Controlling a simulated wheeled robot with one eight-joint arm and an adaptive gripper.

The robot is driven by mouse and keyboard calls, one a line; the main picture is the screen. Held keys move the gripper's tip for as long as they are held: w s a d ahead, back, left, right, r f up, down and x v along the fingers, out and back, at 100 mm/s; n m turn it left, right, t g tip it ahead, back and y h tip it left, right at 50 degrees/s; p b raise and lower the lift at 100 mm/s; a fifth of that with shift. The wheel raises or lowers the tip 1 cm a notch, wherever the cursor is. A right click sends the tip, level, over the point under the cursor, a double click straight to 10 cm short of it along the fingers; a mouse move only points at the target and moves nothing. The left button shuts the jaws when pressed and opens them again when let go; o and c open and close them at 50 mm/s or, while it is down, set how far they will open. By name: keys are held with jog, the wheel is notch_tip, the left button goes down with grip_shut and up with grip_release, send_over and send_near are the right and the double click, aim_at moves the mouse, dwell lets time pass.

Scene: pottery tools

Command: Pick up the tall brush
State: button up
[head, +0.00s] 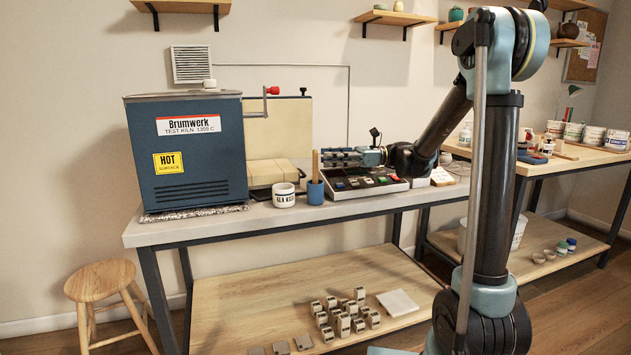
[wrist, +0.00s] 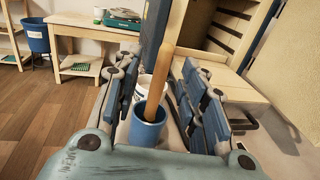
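The tall brush (head: 315,164) stands upright in a blue cup (head: 316,192) on the workbench, its brown wooden handle rising above the rim. In the wrist view the brush (wrist: 164,72) rises from the blue cup (wrist: 147,127) between my two fingers. My gripper (head: 332,157) is level with the upper part of the handle, reaching in from the right. In the wrist view my gripper (wrist: 160,95) is open, with gaps between the handle and the fingers. The right finger is nearer the handle. The brush's lower end is hidden in the cup.
A white lettered pot (head: 284,196) stands left of the cup, close beside it. A tray of coloured samples (head: 372,183) lies under my gripper. The blue kiln (head: 186,150) stands further left. The bench's front strip (head: 240,224) is clear.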

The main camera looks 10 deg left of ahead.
aim_at(315, 158)
jog(key=shift+x, duration=2.6)
jog(key=shift+w+f, duration=0.15)
jog(key=shift+w, duration=0.05)
jog(key=shift+c, duration=0.5)
grip_shut()
